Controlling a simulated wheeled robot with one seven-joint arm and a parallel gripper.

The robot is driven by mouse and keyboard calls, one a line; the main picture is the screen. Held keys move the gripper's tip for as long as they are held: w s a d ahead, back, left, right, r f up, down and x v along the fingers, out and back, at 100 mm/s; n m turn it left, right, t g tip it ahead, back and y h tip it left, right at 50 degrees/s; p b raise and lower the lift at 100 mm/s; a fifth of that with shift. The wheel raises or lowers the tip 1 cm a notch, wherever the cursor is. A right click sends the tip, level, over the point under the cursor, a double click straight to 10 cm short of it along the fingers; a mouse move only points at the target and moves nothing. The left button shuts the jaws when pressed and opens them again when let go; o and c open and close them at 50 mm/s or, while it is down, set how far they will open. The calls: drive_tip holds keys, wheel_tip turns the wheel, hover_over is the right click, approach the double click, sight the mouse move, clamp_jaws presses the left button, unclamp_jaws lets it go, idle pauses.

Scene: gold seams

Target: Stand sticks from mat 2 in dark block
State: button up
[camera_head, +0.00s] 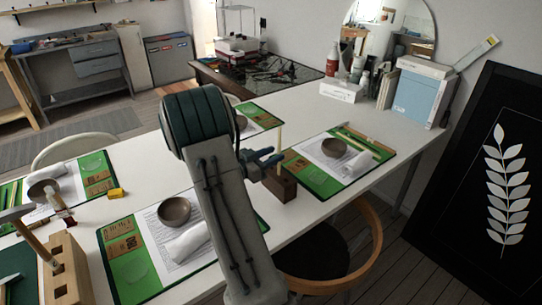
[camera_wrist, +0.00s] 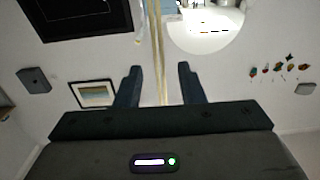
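A dark block (camera_head: 281,186) stands on the white table at the left edge of a green mat (camera_head: 300,172). A pale thin stick (camera_head: 280,143) rises upright above the block. My gripper (camera_head: 268,157) is beside the stick, above the block. In the wrist view my gripper (camera_wrist: 159,84) has its fingers apart, with pale upright stick shapes (camera_wrist: 158,45) between them and gaps on both sides. Where the stick's lower end meets the block is partly hidden by my gripper. More thin sticks (camera_head: 365,144) lie on the green mat's right part. I cannot tell which mat is mat 2.
A brown bowl (camera_head: 334,147) and white cloth (camera_head: 356,166) are on that mat. Another mat (camera_head: 128,270) carries a bowl (camera_head: 174,211) and cloth (camera_head: 188,243). A light wooden block (camera_head: 66,268) stands lower left. A chair (camera_head: 365,225) is at the table's front edge.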

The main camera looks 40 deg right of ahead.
drive_tip(key=shift+a, duration=0.1)
drive_tip(key=w+a, duration=0.1)
drive_tip(key=a, duration=0.7)
drive_tip(key=shift+a+p, duration=0.4)
drive_tip(key=shift+p, duration=0.05)
idle(0.3)
wheel_tip(320, 180, up, 6)
drive_tip(key=p, duration=0.5)
idle(0.6)
